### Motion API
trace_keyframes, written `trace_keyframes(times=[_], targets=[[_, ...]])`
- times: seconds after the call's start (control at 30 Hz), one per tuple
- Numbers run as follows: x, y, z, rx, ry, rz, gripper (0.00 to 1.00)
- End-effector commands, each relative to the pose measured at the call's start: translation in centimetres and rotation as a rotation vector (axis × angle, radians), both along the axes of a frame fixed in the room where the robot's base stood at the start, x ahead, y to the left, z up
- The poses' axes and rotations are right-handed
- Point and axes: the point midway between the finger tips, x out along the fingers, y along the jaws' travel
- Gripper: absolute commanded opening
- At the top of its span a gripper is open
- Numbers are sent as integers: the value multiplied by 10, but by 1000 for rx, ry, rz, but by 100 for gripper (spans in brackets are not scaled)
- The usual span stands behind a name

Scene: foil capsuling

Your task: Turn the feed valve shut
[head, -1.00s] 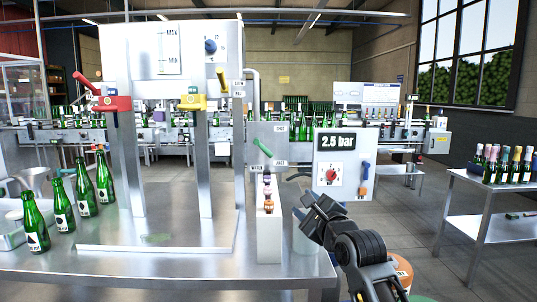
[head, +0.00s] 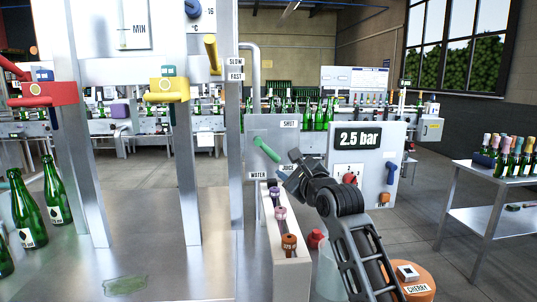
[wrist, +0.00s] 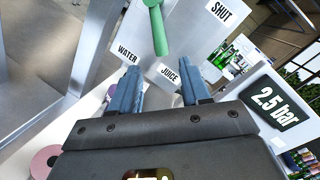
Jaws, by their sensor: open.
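The feed valve is a green lever (head: 266,150) on a grey panel (head: 262,128) marked SHUT at the top right, WATER at the lower left and JUICE at the lower right. The lever slants down to the right, its lower end towards the JUICE label (head: 287,169). It also shows at the top of the wrist view (wrist: 159,34). My gripper (head: 287,168) is just right of and below the lever's lower end, partly over the panel edge. In the wrist view its two blue fingers (wrist: 161,84) are apart and empty, with the lever beyond them.
A box with a 2.5 bar display (head: 360,138) and red knob stands right of the panel. Below is a white rack (head: 292,272) with several coloured rings. Green bottles (head: 27,212) stand at the left. A metal post (head: 234,150) rises left of the panel.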

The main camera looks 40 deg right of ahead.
Motion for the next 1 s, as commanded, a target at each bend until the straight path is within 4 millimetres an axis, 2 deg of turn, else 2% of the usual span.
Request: trace_keyframes(times=[0.17, 0.6, 0.77, 1.0], targets=[[7, -3, 1, 0, 0, 0, 47], [65, -21, 1, -2, 0, 1, 47], [73, -24, 0, 0, 1, -1, 47], [74, -25, 0, 0, 0, 0, 47]])
